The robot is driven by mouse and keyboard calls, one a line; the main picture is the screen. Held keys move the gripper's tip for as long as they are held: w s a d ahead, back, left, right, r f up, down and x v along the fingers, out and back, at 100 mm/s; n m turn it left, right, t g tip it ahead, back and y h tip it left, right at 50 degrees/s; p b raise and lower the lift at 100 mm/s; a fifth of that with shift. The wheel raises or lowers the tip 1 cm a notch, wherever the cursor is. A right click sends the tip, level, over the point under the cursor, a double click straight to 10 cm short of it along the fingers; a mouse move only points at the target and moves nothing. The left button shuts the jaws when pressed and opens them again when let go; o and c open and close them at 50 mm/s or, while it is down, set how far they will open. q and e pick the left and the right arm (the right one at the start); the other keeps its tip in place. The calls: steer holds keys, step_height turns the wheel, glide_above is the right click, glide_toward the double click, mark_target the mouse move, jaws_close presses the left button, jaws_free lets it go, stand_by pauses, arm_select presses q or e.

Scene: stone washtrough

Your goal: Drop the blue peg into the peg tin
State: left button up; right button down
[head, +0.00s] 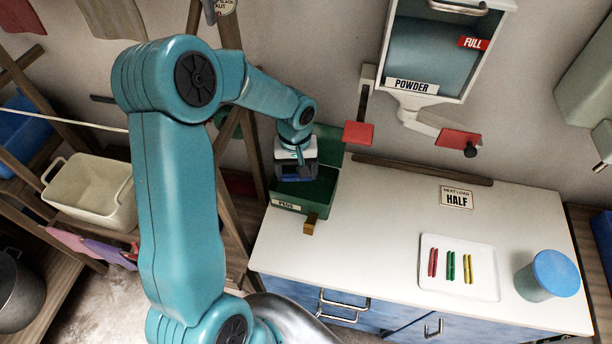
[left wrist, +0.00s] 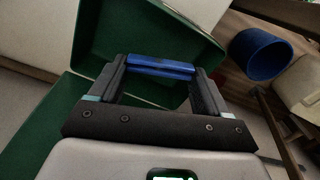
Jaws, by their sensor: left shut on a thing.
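The peg tin (head: 287,206) is a green box labelled PEGS at the left end of the white worktop, with a green panel standing up behind it. My left gripper (head: 297,174) points down over the tin's opening. In the left wrist view my left gripper (left wrist: 160,74) is shut on the blue peg (left wrist: 160,63), which lies crosswise between the fingers. The green tin wall (left wrist: 150,28) shows beyond the peg. In the head view the gripper hides the peg and part of the tin's inside. My right gripper is not in view.
A white tray (head: 481,288) holds red, green and yellow pegs. A blue-lidded tub (head: 546,276) stands at the right. A POWDER dispenser (head: 430,60) and a sign reading NEXT LOAD HALF (head: 456,197) are behind. The worktop's middle (head: 370,230) is clear.

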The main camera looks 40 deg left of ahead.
arm_select(q)
steer(key=o, duration=1)
steer(key=shift+w, duration=0.1)
steer(key=shift+c, duration=0.2)
step_height(320, 180, up, 16)
steer(key=b, duration=0.1)
steer(key=shift+r+b, duration=0.25)
steer(key=shift+b, duration=0.05)
steer(key=shift+f, duration=0.1)
